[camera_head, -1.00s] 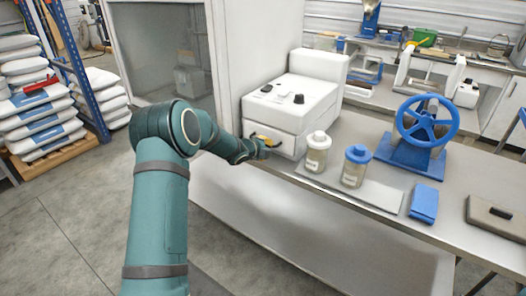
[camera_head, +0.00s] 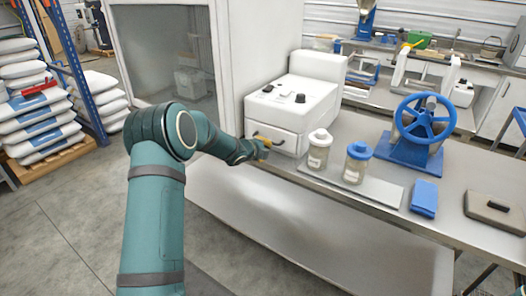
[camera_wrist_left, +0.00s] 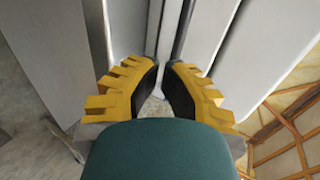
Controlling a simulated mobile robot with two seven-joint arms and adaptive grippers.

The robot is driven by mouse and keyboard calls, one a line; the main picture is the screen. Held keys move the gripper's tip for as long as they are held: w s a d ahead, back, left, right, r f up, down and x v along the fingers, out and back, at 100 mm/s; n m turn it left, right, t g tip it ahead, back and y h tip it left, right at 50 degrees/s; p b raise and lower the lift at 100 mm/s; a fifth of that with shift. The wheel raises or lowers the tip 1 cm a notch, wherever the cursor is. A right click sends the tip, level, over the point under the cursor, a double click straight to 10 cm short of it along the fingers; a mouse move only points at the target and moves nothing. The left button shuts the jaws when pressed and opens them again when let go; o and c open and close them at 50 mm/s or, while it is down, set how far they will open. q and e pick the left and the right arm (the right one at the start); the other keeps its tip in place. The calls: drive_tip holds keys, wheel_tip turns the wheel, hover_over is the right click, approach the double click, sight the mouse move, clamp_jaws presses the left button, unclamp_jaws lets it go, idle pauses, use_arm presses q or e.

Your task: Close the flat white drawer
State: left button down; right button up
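The flat white drawer (camera_head: 286,147) is in the lower front of a white boxy machine (camera_head: 305,96) on the metal bench. A dark handle (camera_head: 274,143) shows on its front. I cannot tell from here how far the drawer stands out. My left gripper (camera_head: 264,146) is just in front of the drawer, near the handle's left end. In the left wrist view its yellow fingers with black pads (camera_wrist_left: 163,75) are a little apart, with a narrow gap between them and pale vertical surfaces beyond. I see nothing held there.
Two jars, one white-lidded (camera_head: 319,150) and one blue-lidded (camera_head: 356,163), stand right of the drawer on a flat plate (camera_head: 378,191). A blue handwheel (camera_head: 423,120) and a blue block (camera_head: 424,198) are farther right.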

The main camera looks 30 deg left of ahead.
use_arm(q)
drive_tip(key=v, duration=1)
drive_tip(key=shift+s+p, duration=0.3)
drive_tip(key=shift+p, duration=0.1)
drive_tip(key=s+d+f+n+g+h, duration=0.1)
drive_tip(key=s+d+f+n, duration=0.2)
drive_tip(key=d+f, duration=0.25)
drive_tip(key=s+d+f+n+g, duration=0.2)
drive_tip(key=s+d+f+n, duration=0.15)
drive_tip(key=d+f, duration=0.2)
drive_tip(key=s+d+f+n+g+h, duration=0.1)
drive_tip(key=s+d+f+n, duration=0.1)
drive_tip(key=d+f+n, duration=0.3)
drive_tip(key=s+d+f+n+g, duration=0.3)
drive_tip(key=s+d, duration=0.4)
drive_tip(key=s, duration=0.3)
drive_tip(key=s+d+f+n+g, duration=0.3)
drive_tip(key=s+d+f+n, duration=0.3)
drive_tip(key=s, duration=0.5)
drive_tip(key=shift+d+f+g+h, duration=0.3)
drive_tip(key=shift+d+g+h, duration=0.1)
